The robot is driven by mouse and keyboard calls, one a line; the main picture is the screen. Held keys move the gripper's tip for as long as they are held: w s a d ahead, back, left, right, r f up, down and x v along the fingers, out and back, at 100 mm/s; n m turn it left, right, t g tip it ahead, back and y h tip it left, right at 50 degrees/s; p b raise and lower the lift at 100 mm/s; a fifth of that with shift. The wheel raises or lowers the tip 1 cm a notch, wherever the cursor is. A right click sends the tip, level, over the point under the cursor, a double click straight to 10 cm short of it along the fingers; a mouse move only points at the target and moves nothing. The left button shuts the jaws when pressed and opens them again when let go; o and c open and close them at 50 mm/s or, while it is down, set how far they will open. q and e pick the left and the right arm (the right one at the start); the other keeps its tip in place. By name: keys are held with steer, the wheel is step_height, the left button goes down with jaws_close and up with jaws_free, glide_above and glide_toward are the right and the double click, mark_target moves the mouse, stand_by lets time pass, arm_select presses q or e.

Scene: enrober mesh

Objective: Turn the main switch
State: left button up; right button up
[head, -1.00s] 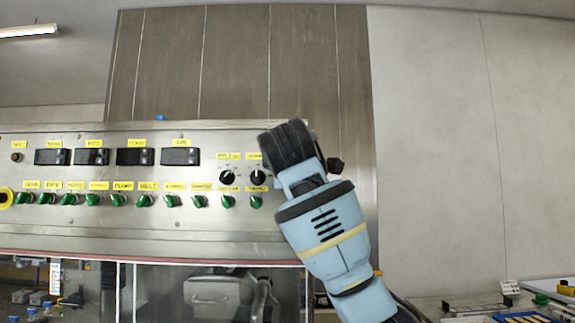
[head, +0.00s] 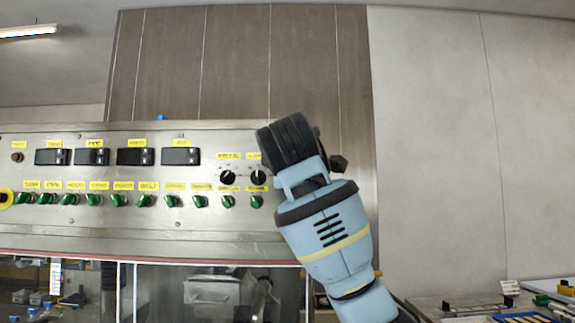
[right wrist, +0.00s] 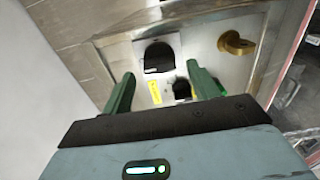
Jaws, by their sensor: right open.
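The steel control panel (head: 120,225) fills the left and middle of the head view. My right gripper (right wrist: 161,70) is open, with its two green fingers apart and nothing between the pads. In the right wrist view a black part (right wrist: 158,57) on a pale plate lies beyond the fingertips, with a smaller black part (right wrist: 182,90) nearer and a yellow label (right wrist: 155,92) beside it. I cannot tell which is the main switch. In the head view my right wrist covers the panel's right end, and a black knob (head: 338,163) shows just right of it. My left gripper is out of view.
A row of green switches (head: 144,201), two black dials (head: 228,177) and several dark displays (head: 136,156) are on the panel. A brass round part (right wrist: 235,43) is right of the fingers. A cluttered bench (head: 470,308) stands at lower right.

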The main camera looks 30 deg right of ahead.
steer(key=v, duration=0.5)
steer(key=shift+s+a, duration=0.15)
